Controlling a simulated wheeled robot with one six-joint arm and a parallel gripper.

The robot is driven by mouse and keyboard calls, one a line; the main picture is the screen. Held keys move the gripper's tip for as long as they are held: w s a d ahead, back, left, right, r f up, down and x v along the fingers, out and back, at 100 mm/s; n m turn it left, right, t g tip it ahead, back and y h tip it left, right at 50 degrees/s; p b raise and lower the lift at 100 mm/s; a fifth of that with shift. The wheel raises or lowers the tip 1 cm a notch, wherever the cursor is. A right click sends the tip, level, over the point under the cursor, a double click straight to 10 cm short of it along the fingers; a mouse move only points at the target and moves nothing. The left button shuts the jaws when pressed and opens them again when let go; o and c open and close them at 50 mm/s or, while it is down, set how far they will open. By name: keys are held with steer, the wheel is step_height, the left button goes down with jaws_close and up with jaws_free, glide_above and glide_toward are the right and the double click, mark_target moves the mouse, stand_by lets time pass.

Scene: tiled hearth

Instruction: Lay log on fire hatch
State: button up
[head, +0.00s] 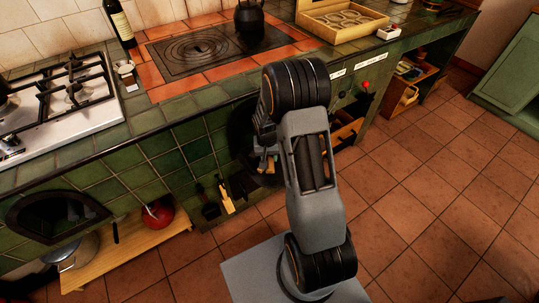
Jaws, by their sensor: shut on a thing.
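My arm reaches from the bottom right over the middle of the head view and covers much of the stove front. My gripper (264,163) is mostly hidden behind the arm, low at the green-tiled front. It is shut on a small pale piece that looks like the log; its outline is too small and covered to make out. The fire hatch cannot be made out clearly; the dark area around my gripper is largely covered. Whether the log touches anything cannot be seen.
Above is a black ringed hotplate (195,48) with a kettle (249,17). A gas hob (62,95), bottle (119,24) and wooden box (342,21) stand on the counter. Tools (227,197) hang below. A red pot (158,213) sits lower left. The right floor (450,190) is clear.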

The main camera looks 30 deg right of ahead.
stand_by(0.4)
steer(key=o, duration=1)
steer(key=shift+o, duration=0.2)
step_height(320, 180, up, 14)
steer(key=p, duration=0.2)
steer(key=shift+w+a+f+p, duration=0.15)
steer(key=shift+w+a+p, duration=0.05)
steer(key=shift+a+p, duration=0.2)
steer(key=s+a+r+n+t+p, duration=0.1)
steer(key=s+a+r+p, duration=0.2)
steer(key=r, duration=0.6)
steer(key=s+a+r+n+t+p, duration=0.1)
steer(key=s+a+r+n+p, duration=0.1)
steer(key=s+r+p, duration=0.5)
steer(key=s+a+r+n+t+p, duration=0.1)
steer(key=s+r+p, duration=0.4)
steer(key=r, duration=0.6)
steer(key=s+a+t, duration=0.1)
steer(key=a, duration=0.1)
steer(key=shift+s+a+r+n+y, duration=0.3)
steer(key=shift+a+n+y, duration=0.05)
steer(key=shift+n+y, duration=0.05)
